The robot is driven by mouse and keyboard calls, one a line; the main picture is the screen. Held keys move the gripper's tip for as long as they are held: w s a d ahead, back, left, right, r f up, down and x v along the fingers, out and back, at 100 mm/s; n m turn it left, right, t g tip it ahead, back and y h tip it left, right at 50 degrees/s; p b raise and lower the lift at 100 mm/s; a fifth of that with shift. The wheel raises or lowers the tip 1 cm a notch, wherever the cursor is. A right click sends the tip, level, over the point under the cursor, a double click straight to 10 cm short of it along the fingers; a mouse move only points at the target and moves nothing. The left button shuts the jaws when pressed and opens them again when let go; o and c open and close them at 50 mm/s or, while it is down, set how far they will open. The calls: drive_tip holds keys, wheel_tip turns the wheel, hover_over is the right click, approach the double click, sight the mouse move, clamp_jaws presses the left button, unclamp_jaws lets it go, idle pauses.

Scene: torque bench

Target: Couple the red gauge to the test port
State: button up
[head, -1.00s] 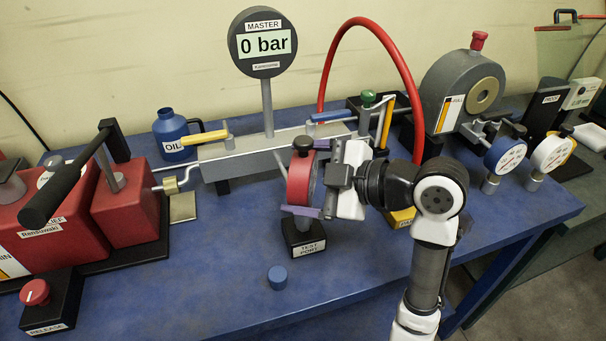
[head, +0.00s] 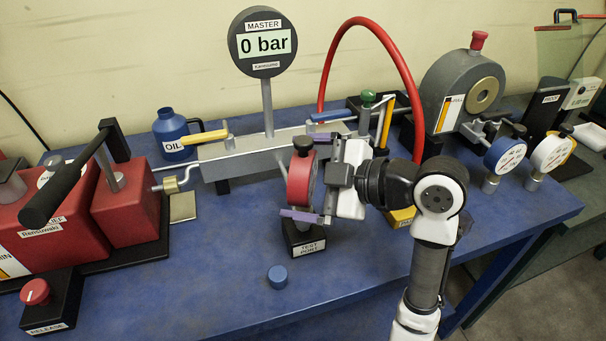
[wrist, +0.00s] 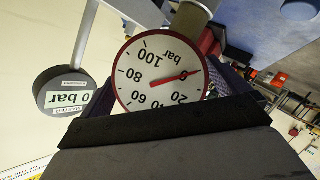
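The red gauge (head: 299,180) is upright over the black test port block (head: 304,243) near the bench's front.
A blue cap (head: 277,276) lies in front of the port. The master gauge (head: 263,42) reads 0 bar behind. A red pump (head: 60,225) stands left; a red hose (head: 385,40) arches behind my arm. Two dial gauges (head: 506,156) stand right. The front bench is mostly clear.

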drive_tip(key=shift+d, duration=0.1)
drive_tip(key=b+v, duration=0.3)
drive_tip(key=v, duration=1)
drive_tip(key=shift+d, duration=0.3)
drive_tip(key=shift+s+r, duration=0.1)
